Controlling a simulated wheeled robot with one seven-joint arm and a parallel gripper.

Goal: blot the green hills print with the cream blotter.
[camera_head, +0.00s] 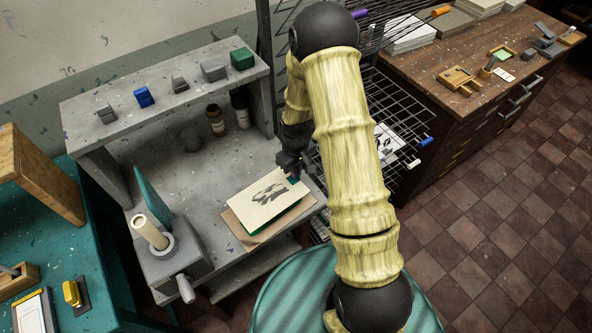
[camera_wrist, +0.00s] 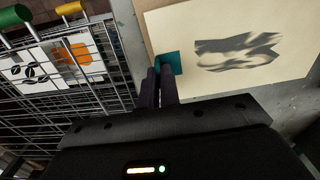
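A flat cream sheet (camera_head: 250,201) with a dark grey, wavy patch lies over a brown board (camera_head: 235,229) on the grey bench. I cannot tell whether the patch is print or shadow. A green edge (camera_head: 258,240) shows under its front side. The sheet fills the upper right of the wrist view (camera_wrist: 222,22). A teal tab (camera_wrist: 172,62) sticks out at its near edge. My gripper (camera_head: 293,172) is at this tab, its dark fingers (camera_wrist: 160,72) close together with the tab at their tips. No hills picture is clearly seen; anything under the sheet is hidden.
A wire rack (camera_head: 398,160) holding prints stands right of the bench, close to my gripper. A shelf (camera_head: 160,82) with small blocks runs behind. Bottles (camera_head: 216,121) stand below it.

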